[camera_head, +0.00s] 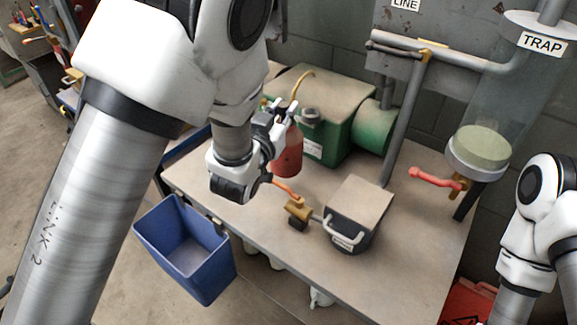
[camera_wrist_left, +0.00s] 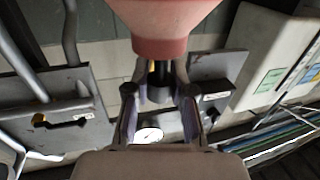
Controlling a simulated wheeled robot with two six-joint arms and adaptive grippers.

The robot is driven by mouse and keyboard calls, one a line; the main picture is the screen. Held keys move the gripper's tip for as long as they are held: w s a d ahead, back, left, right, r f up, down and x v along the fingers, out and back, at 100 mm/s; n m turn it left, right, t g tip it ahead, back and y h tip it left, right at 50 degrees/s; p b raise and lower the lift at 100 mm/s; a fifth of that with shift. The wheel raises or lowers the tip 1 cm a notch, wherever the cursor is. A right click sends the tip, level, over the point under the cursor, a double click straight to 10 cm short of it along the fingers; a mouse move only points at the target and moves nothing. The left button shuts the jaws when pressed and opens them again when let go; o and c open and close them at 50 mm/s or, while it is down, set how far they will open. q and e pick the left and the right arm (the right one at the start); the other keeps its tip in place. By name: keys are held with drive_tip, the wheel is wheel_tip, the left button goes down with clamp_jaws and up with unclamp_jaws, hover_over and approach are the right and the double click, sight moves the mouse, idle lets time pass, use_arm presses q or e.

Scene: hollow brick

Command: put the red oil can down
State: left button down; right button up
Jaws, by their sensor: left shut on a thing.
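The red oil can (camera_head: 288,156) is in front of the green machine in the head view, over the workbench (camera_head: 400,250). A thin curved brass spout (camera_head: 297,84) rises above it. My left gripper (camera_head: 281,120) is shut on the can's upper part. The wrist and fingers hide part of the can. In the left wrist view, the red body (camera_wrist_left: 170,25) fills the top, with its dark narrow part between the fingers (camera_wrist_left: 160,95). I cannot tell whether the can's base touches the bench. My right arm is at the right edge; its gripper is out of view.
The green machine (camera_head: 336,125) stands behind the can. A brass valve with orange lever (camera_head: 298,209) and a grey box with handle (camera_head: 362,205) stand nearer. A blue bin (camera_head: 165,225) is at the bench's front left. A red-levered trap (camera_head: 480,150) is right. The front-right bench top is clear.

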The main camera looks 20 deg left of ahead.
sight(289, 164)
use_arm(q)
wheel_tip(289, 164, down, 8)
drive_tip(key=shift+s, duration=0.2)
drive_tip(key=c, duration=1)
unclamp_jaws()
drive_tip(key=shift+f, duration=0.15)
